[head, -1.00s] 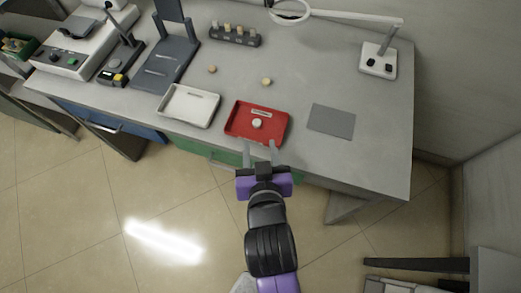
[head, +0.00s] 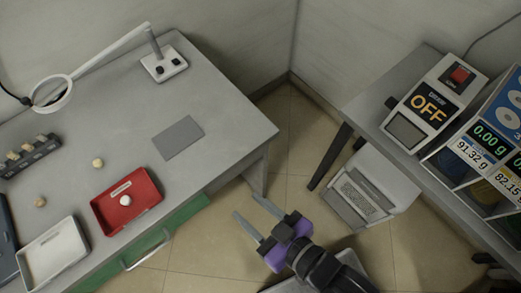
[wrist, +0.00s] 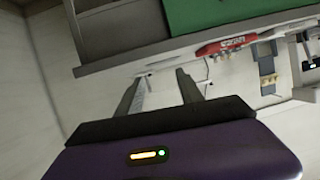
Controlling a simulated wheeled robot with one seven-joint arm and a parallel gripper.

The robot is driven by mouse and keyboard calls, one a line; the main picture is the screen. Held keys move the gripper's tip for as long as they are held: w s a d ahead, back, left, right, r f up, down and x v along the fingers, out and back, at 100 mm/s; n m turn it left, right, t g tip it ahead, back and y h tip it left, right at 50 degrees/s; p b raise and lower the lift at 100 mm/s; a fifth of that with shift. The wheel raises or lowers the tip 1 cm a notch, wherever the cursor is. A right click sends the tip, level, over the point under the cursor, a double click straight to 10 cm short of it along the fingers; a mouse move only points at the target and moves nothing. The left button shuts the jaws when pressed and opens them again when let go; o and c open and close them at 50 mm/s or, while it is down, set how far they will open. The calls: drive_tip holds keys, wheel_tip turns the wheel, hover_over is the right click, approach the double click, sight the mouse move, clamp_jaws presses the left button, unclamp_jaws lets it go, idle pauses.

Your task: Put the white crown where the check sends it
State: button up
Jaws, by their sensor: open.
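A round white crown (head: 126,200) lies in the red tray (head: 103,207) on the grey bench, in front of a small label strip. Two cream-coloured pieces, one (head: 98,162) behind the red tray and one (head: 40,202) left of it, lie on the bench top. My gripper (head: 250,211) is open and empty, out over the floor to the right of the bench's front edge. In the wrist view its two fingers (wrist: 158,92) are apart with nothing between them, and the red tray (wrist: 235,45) shows beyond, tilted.
A white tray (head: 52,252) stands left of the red one; a rack (head: 28,152) with several pieces is behind. A grey mat (head: 179,138) lies bare. A ring lamp (head: 52,92) stands at the back. A second table at right carries an OFF device (head: 432,104) and gram displays (head: 490,140).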

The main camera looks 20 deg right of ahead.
drive_tip(key=s+d+r+m+t+h, duration=0.1)
drive_tip(key=s+d+r+m+h, duration=0.1)
drive_tip(key=s+d+r, duration=0.2)
drive_tip(key=s+d+r+m+t+h, duration=0.1)
drive_tip(key=s+d+r+h, duration=0.2)
drive_tip(key=s+d, duration=0.5)
drive_tip(key=d+r, duration=0.1)
drive_tip(key=d, duration=0.1)
drive_tip(key=shift+s+d+r+m, duration=0.15)
drive_tip(key=shift+d+r+m, duration=0.1)
drive_tip(key=shift+d+m, duration=0.15)
